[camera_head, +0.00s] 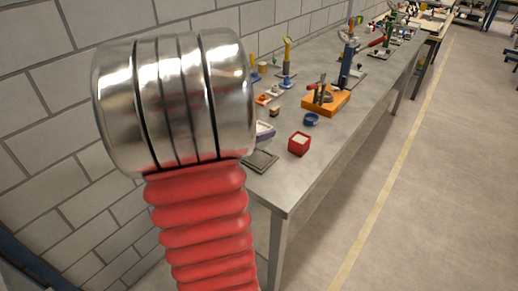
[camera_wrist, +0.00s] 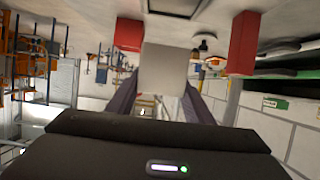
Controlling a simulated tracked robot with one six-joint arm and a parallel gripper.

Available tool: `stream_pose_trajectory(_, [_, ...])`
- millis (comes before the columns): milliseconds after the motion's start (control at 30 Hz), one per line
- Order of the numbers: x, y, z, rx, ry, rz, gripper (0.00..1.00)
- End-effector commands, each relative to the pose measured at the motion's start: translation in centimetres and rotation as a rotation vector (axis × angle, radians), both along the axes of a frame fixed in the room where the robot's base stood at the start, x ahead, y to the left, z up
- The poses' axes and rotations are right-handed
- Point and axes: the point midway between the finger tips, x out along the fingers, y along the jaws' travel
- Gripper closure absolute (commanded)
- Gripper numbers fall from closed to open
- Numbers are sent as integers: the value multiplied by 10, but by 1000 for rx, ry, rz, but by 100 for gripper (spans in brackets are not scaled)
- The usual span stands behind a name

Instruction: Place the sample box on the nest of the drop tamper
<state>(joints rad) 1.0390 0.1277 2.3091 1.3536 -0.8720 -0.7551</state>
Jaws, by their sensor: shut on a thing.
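In the wrist view, my gripper (camera_wrist: 162,86) has its two dark fingers on either side of a plain pale grey-beige block, which I take to be the sample box (camera_wrist: 166,66). The gripper is shut on it. The block's far side is hidden. In the head view, neither the gripper nor the held block shows. A stand with a blue upright column (camera_head: 347,66) and a red lever is on the bench; I cannot tell whether it is the drop tamper. An orange base with a metal device (camera_head: 326,100) is nearer. No nest can be made out for certain.
The grey bench (camera_head: 290,180) runs along a block wall. Near its front end are a red box with pale contents (camera_head: 299,144), a blue ring (camera_head: 311,119) and a dark flat tray (camera_head: 260,160). Small fixtures stand along the wall side. Open floor lies to the right.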

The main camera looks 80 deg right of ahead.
Motion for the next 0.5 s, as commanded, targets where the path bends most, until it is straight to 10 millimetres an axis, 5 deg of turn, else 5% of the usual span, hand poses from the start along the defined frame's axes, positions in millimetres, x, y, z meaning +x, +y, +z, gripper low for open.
stream_pose_trajectory(200, [1, 0, -28, 0, 2, 1, 83])
stream_pose_trajectory(500, [1, 0, -31, -2, 0, 2, 83])
